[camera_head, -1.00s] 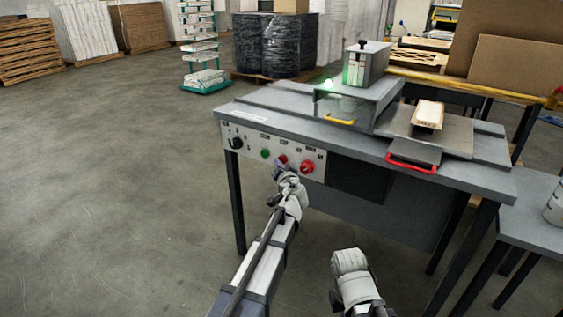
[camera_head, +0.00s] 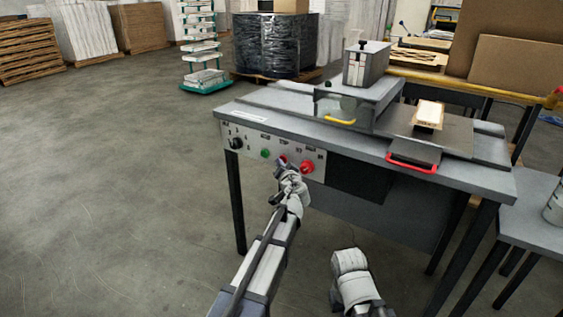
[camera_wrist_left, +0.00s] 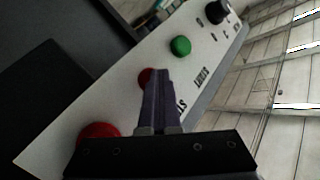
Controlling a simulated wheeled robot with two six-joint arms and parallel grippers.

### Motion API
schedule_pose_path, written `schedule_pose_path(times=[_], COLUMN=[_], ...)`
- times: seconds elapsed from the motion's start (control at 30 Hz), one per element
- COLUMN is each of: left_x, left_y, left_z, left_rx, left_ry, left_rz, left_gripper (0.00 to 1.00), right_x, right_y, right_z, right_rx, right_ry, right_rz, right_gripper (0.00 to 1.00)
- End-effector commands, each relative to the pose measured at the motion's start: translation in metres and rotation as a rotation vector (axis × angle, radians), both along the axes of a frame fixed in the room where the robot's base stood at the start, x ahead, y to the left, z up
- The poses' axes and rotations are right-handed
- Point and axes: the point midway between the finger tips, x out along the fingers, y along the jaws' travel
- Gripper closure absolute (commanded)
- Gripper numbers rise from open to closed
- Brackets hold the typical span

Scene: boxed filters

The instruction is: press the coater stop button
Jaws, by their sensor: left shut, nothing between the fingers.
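The coater (camera_head: 360,95) stands on a grey table, with a white control panel on the table's front. The small red stop button (camera_head: 283,159) sits between the green button (camera_head: 265,153) and the larger red button (camera_head: 307,167). My left gripper (camera_head: 280,168) is shut and empty, with its tips at the stop button. In the left wrist view the shut fingers (camera_wrist_left: 160,80) overlap the stop button (camera_wrist_left: 146,74) and partly hide it. They look in contact, though the exact touch is hidden. The lamp on the coater is dark. My right gripper's fingers do not show.
A black knob (camera_head: 236,143) is at the panel's left end. A pale block (camera_head: 429,114) lies on the coater's bed. The floor at the left is clear.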

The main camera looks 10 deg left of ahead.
Motion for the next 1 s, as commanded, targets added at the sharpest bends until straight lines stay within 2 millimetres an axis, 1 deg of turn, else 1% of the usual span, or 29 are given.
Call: schedule_pose_path(times=[0.17,0.5,0.87,1.0], left_x=[-0.001,-0.017,-0.018,-0.023], left_y=[0.000,0.006,0.006,0.008], left_z=[0.000,0.000,0.000,0.000], left_rx=[0.000,0.000,0.000,0.000], left_ry=[0.000,0.000,0.000,0.000], left_rz=[-0.001,-0.001,-0.001,0.000], left_gripper=[1.00,1.00,1.00,1.00], right_x=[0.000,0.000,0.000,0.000], right_y=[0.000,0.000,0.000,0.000], right_z=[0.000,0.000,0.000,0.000], right_rx=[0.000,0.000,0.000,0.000], right_ry=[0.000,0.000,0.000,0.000], right_rz=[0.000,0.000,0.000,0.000], right_gripper=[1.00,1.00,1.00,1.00])
